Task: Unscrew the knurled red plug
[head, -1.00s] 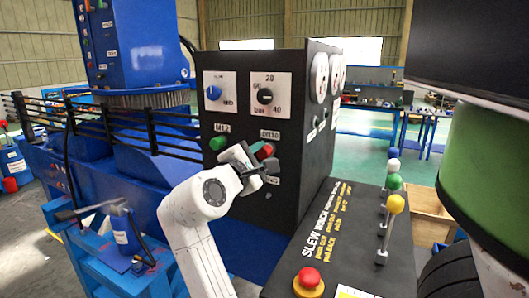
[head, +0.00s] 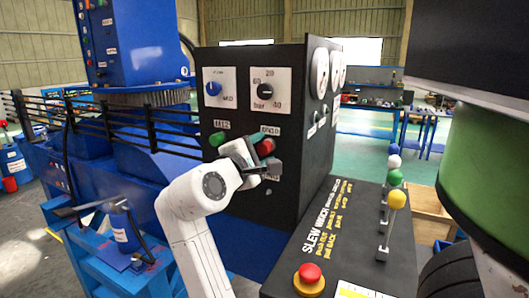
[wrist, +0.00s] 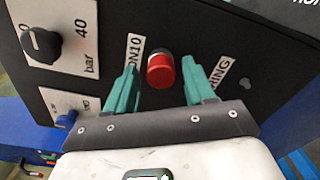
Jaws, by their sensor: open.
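The knurled red plug (head: 265,147) sits on the front face of the dark panel (head: 235,130), under a small white label. In the wrist view the red plug (wrist: 161,72) shows between and beyond the two teal fingers, with a grey collar at its base. My gripper (head: 268,166) is in front of the panel, close to the plug and partly below it. In the wrist view my gripper (wrist: 158,88) is open, one finger on each side of the plug, with visible gaps. I cannot tell how far the fingertips are from the panel.
A green plug (head: 217,139) sits left of the red one. A blue knob (head: 213,88) and a black knob (head: 265,90) are above. A console with coloured levers (head: 395,200) and a red button (head: 310,273) stands at the right. A blue bench (head: 110,245) is at the left.

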